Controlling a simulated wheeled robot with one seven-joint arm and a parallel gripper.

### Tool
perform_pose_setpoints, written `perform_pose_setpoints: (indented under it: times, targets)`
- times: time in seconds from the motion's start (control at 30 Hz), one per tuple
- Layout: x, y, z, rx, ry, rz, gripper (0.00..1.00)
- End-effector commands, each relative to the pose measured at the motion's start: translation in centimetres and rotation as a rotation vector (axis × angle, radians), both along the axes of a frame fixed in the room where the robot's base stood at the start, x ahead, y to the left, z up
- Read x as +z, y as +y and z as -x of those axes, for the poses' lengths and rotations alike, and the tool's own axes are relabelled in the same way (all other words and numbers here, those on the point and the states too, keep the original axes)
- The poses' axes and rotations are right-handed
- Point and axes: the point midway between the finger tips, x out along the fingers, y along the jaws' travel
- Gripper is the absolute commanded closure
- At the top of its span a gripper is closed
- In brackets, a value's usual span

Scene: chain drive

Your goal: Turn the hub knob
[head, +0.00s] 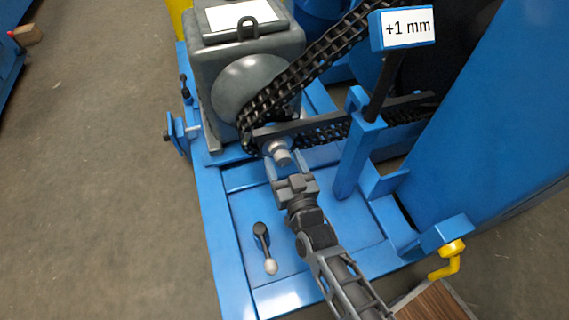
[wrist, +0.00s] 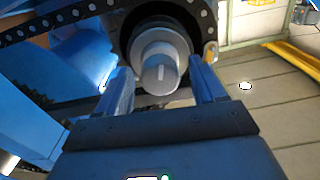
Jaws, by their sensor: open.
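The hub knob (head: 282,156) is a small grey metal cylinder at the lower end of the chain drive, in front of the sprocket. In the wrist view the knob (wrist: 160,74) faces the camera, with a light line on its end face and a wider collar behind it. My gripper (head: 291,178) is just in front of the knob in the head view. Its two fingers also show in the wrist view (wrist: 164,88), spread apart on the left and right of the knob, with visible gaps. I cannot tell whether the fingertips reach past its front face.
A black chain (head: 310,70) runs up right from the sprocket beside the grey gearbox (head: 245,60). A blue post (head: 357,145) with a "+1 mm" sign (head: 405,28) stands right of my gripper. A loose-looking lever (head: 265,248) is on the blue base plate.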

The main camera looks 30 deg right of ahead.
Motion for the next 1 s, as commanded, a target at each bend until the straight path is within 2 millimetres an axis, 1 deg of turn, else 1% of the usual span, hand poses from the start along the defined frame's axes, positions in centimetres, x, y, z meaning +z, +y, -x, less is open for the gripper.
perform_pose_setpoints:
  times: [0.17,0.2,0.77,0.87,1.0]
  targets:
    - [0.00,0.00,0.00,0.000,0.001,0.000,0.31]
    - [-0.01,0.00,0.01,0.000,0.001,0.000,0.33]
    - [-0.02,0.00,0.04,0.000,0.001,0.000,0.87]
    - [-0.02,0.03,0.04,0.000,-0.002,-0.013,0.87]
    - [0.01,0.13,0.03,0.002,-0.026,-0.136,0.87]
